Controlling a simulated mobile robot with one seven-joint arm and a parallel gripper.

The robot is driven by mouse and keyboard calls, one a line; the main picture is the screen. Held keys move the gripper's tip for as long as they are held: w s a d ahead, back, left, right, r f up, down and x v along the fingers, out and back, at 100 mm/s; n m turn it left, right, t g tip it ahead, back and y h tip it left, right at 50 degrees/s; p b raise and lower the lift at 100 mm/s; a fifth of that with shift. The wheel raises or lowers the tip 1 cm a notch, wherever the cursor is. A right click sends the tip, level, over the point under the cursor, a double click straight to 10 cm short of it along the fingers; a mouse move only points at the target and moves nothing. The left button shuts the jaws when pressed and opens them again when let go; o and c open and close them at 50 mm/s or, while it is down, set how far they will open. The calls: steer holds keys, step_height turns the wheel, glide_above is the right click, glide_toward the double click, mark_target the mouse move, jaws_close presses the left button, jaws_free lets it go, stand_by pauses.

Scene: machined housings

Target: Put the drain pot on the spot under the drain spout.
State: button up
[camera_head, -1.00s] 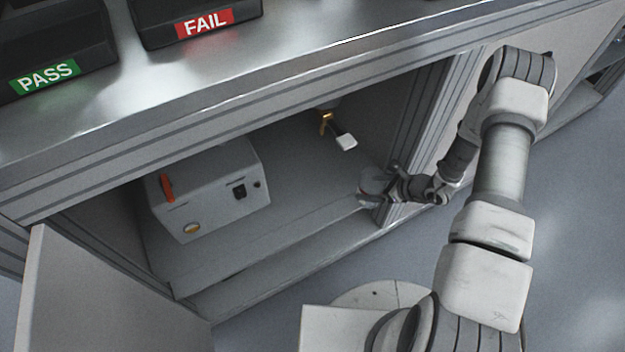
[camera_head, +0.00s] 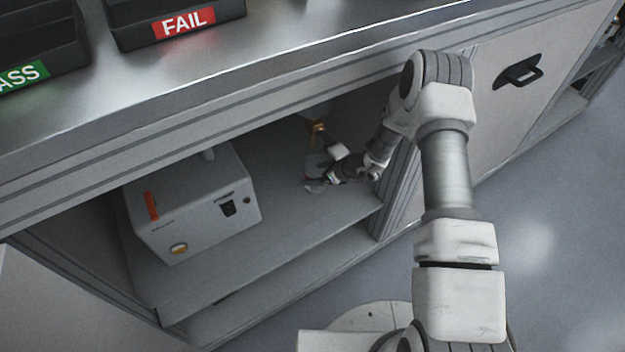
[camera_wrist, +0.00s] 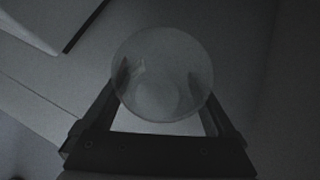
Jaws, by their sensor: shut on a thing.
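The drain pot (camera_head: 314,187) is a small clear round vessel inside the open cabinet. My gripper (camera_head: 322,180) is shut on it. In the wrist view the pot (camera_wrist: 162,75) shows as a translucent round rim between the two fingers of my gripper (camera_wrist: 162,90). The drain spout (camera_head: 318,128) is a brass fitting with a white-ended lever (camera_head: 337,151), at the upper back of the cabinet. The pot is below the spout in the head view, close to the lever. Whether it touches the shelf I cannot tell. The spot under the spout is not distinguishable.
The cabinet's right post (camera_head: 398,190) is close beside my forearm. The bench top (camera_head: 240,60) overhangs the opening. The shelf between box and pot is clear.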

steer(key=shift+w+a+f+b, duration=0.1)
steer(key=shift+a+f+b, duration=0.1)
steer(key=shift+f+b, duration=0.3)
steer(key=shift+w+a+f+b, duration=0.15)
steer(key=shift+a+f, duration=0.05)
steer(key=shift+f, duration=0.45)
steer(key=shift+w+a+f+b, duration=0.1)
steer(key=shift+a+f+b, duration=0.1)
steer(key=shift+f+b, duration=0.3)
steer(key=shift+f, duration=0.2)
steer(key=o, duration=1.1)
steer(key=shift+c, duration=0.2)
steer(key=shift+r, duration=0.1)
steer(key=p+v, duration=0.4)
steer(key=v, duration=0.8)
